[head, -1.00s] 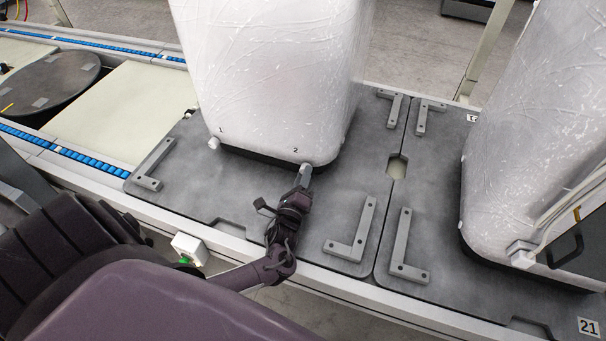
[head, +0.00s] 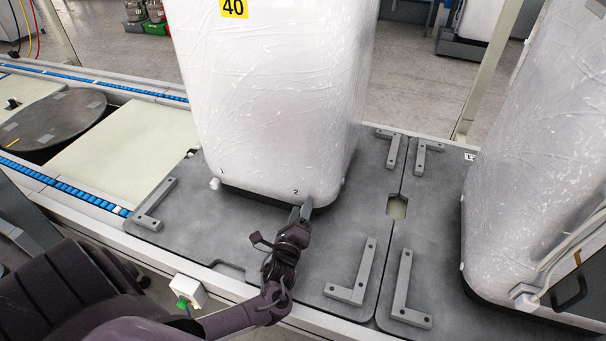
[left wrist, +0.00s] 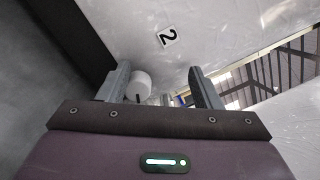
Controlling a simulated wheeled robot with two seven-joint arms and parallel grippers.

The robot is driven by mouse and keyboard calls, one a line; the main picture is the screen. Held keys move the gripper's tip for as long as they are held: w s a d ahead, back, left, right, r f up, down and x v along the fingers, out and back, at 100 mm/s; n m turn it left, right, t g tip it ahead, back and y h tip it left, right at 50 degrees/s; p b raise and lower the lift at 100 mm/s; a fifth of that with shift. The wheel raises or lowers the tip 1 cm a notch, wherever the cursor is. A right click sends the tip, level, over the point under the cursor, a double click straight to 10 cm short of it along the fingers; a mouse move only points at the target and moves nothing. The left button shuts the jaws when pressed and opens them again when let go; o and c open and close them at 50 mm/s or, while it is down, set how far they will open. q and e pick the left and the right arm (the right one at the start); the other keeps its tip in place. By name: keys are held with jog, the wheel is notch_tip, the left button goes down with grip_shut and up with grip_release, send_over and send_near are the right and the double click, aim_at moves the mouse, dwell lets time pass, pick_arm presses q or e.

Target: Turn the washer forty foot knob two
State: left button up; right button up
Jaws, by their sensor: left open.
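The washer marked 40 (head: 270,90) is a tall, white, plastic-wrapped block on a dark plate. Knob 1 (head: 215,183) is a small white knob at its lower left corner. Knob 2 is at the lower right under the label 2; in the head view my gripper hides it. In the left wrist view, white knob 2 (left wrist: 138,86) shows between the fingers, closer to the left finger. My left gripper (head: 301,212) is open around the knob, which has a dark slot or mark on its face. Whether a finger touches it I cannot tell. My right gripper is not in view.
A second wrapped white unit (head: 530,170) stands at the right. Grey L-shaped brackets (head: 353,275) are bolted to the dark plate (head: 230,235). A small white box with a green part (head: 187,290) sits at the front rail. A conveyor (head: 60,180) runs at the left.

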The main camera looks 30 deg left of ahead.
pick_arm(q)
jog(key=r, duration=0.5)
jog(key=r+p, duration=0.1)
jog(key=r, duration=0.5)
jog(key=r+p, duration=0.1)
jog(key=r, duration=0.4)
jog(key=shift+w+d+r, duration=0.1)
jog(key=shift+d+r, duration=0.2)
jog(key=shift+d, duration=0.05)
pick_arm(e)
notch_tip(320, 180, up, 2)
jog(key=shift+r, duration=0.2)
